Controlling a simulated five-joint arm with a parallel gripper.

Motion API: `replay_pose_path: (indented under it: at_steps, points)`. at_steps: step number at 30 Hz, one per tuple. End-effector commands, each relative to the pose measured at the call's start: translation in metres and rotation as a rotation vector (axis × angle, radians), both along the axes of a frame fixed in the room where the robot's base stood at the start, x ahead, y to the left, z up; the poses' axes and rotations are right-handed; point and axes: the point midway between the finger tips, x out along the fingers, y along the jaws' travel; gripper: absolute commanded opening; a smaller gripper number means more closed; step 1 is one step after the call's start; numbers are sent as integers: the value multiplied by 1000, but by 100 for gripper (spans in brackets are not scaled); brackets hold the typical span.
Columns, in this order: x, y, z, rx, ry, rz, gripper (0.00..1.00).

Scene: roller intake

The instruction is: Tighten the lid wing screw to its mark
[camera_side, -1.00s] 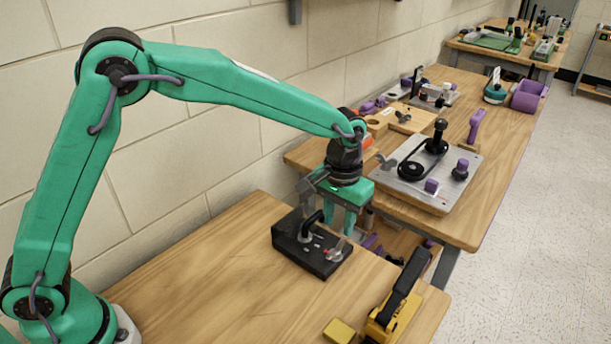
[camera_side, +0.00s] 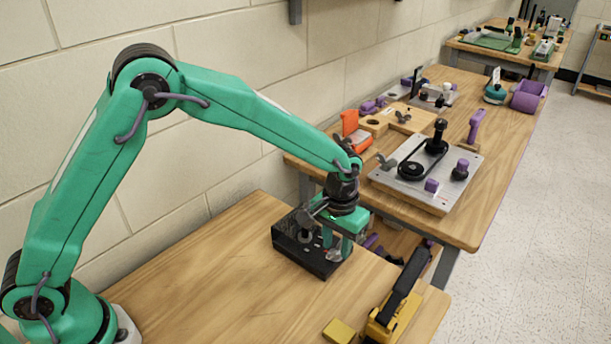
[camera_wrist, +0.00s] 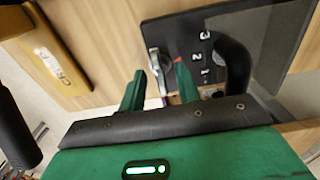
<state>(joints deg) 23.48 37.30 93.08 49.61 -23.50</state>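A black box (camera_side: 287,250) sits on the near wooden table, and its dark lid with white numerals (camera_wrist: 182,32) shows in the wrist view. A silver wing screw (camera_wrist: 154,62) is near one edge of the lid; in the side view a small silver piece (camera_side: 333,256) shows by my fingers. A small red patch (camera_wrist: 178,61) shows beside the screw, partly behind the right finger; I cannot tell whether it is the mark. My gripper (camera_wrist: 160,88) is low over the box, its green fingers apart either side of the screw's line. No contact is visible.
A black curved handle (camera_wrist: 236,66) rises from the lid close to the right finger. A yellow tool (camera_side: 383,322) and a yellow block (camera_side: 339,331) lie at the table's front. A metal plate (camera_side: 408,186) with a belt and pulleys stands on the farther table. The near table's left is clear.

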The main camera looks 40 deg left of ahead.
Motion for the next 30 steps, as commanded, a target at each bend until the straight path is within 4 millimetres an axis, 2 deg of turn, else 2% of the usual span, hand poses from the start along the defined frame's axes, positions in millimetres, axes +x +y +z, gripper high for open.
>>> replay_pose_path:
  at_steps: [3, 7, 8, 12, 13, 20, 30]
  points:
    - [0, 0, -9, 1, 2, 0, 33]
    - [0, 0, -9, 0, 0, 0, 33]
    - [0, 0, -9, 0, 0, 0, 29]
    - [0, 0, -8, 0, 0, 0, 1]
    - [0, 0, -8, 0, 0, 0, 0]
    - [0, 0, -8, 0, 0, -35, 0]
    - [0, 0, -8, 0, 0, -232, 0]
